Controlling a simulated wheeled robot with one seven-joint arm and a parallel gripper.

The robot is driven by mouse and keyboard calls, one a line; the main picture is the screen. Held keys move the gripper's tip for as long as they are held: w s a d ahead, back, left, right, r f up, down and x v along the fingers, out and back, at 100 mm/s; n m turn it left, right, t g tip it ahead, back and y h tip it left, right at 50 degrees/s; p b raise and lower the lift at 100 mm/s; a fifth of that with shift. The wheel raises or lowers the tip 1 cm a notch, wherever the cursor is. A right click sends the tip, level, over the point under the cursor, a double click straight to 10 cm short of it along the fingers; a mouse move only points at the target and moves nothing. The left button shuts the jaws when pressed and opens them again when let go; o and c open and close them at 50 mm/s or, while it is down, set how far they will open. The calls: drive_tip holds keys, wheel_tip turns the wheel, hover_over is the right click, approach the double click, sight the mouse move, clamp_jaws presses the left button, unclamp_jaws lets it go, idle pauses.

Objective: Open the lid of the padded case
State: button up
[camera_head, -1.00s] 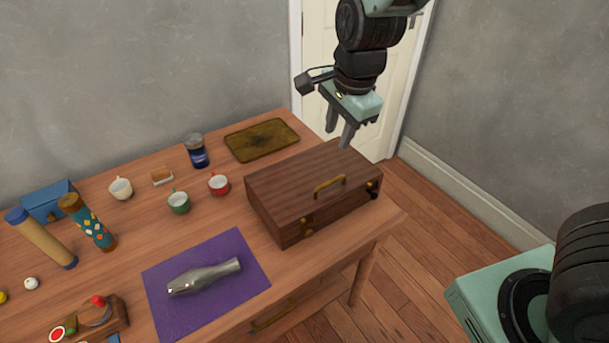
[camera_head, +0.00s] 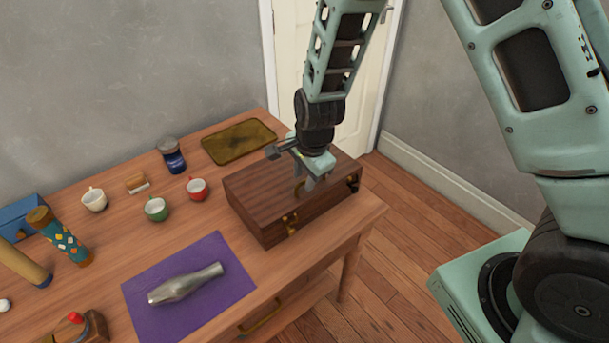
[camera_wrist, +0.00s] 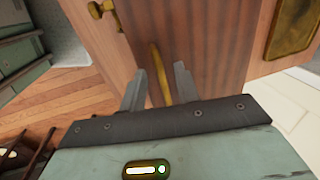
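The case (camera_head: 258,193) is a closed dark wooden box with brass fittings, standing at the right end of the table. Its brass handle (camera_wrist: 160,72) shows in the wrist view between my two fingers. My gripper (camera_head: 304,186) is over the top of the case, with its fingers pointing down at the handle. In the wrist view my gripper (camera_wrist: 160,82) has its fingers apart, one on each side of the handle, with a gap showing. A brass latch (camera_head: 290,223) is on the front side, and another fitting (camera_wrist: 101,9) shows in the wrist view.
A brown tray (camera_head: 238,142), a blue jar (camera_head: 172,156), a red cup (camera_head: 197,189) and a green cup (camera_head: 156,209) stand behind and left. The wooden table (camera_head: 216,223) has bare room between them.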

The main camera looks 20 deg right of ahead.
drive_tip(key=shift+f, duration=0.1)
clamp_jaws()
